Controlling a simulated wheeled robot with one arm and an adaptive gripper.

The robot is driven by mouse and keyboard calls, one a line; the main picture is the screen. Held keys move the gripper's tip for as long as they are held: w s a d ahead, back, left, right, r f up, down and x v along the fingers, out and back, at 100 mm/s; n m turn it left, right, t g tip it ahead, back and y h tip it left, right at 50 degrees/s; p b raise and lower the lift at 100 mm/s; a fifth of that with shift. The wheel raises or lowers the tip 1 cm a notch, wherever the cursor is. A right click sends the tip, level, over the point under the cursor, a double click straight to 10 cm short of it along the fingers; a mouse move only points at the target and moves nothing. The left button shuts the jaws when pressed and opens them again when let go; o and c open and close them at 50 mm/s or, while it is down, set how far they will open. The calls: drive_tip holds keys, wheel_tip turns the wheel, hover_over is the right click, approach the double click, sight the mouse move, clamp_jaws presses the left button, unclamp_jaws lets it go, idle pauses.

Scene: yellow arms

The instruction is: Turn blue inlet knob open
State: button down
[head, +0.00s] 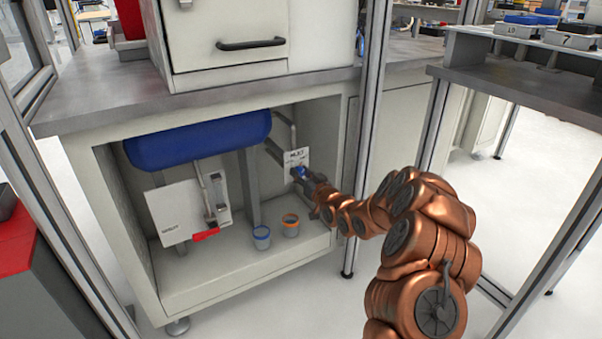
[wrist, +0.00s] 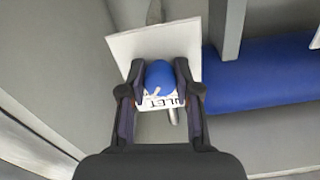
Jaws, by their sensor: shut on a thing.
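The blue inlet knob (wrist: 160,78) is round with a pale mark on it, and sits in front of a white plate (wrist: 128,46) with partly hidden dark lettering. My gripper (wrist: 161,82) has one finger on each side of the knob and is shut on it. In the head view the knob (head: 301,171) is a small blue spot below the white label plate (head: 296,156), inside the cabinet at the right. My gripper (head: 308,180) reaches it from the lower right and hides part of it.
A blue tank (head: 197,141) hangs in the cabinet's upper part. A white panel (head: 172,212) and a red handle (head: 206,234) are at the left. Two small cups, blue-rimmed (head: 261,238) and orange-rimmed (head: 290,226), stand on the cabinet floor. A metal post (head: 369,130) stands beside my arm.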

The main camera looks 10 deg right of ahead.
drive_tip(key=shift+r+n+p, duration=0.15)
drive_tip(key=shift+n+p, duration=0.5)
drive_tip(key=shift+n, duration=0.55)
drive_tip(key=n+p, duration=0.1)
drive_tip(key=n, duration=0.4)
drive_tip(key=shift+d, duration=0.1)
drive_tip(key=n+b, duration=0.1)
drive_tip(key=n, duration=0.2)
drive_tip(key=n+b, duration=0.1)
drive_tip(key=n, duration=0.1)
drive_tip(key=shift+f+n, duration=0.2)
drive_tip(key=shift+n, duration=0.2)
drive_tip(key=shift+n+b, duration=0.75)
drive_tip(key=shift+n, duration=0.25)
drive_tip(key=shift+r+n+b, duration=0.1)
drive_tip(key=shift+n+b, duration=0.3)
drive_tip(key=shift+n, duration=0.3)
drive_tip(key=c, duration=0.8)
unclamp_jaws()
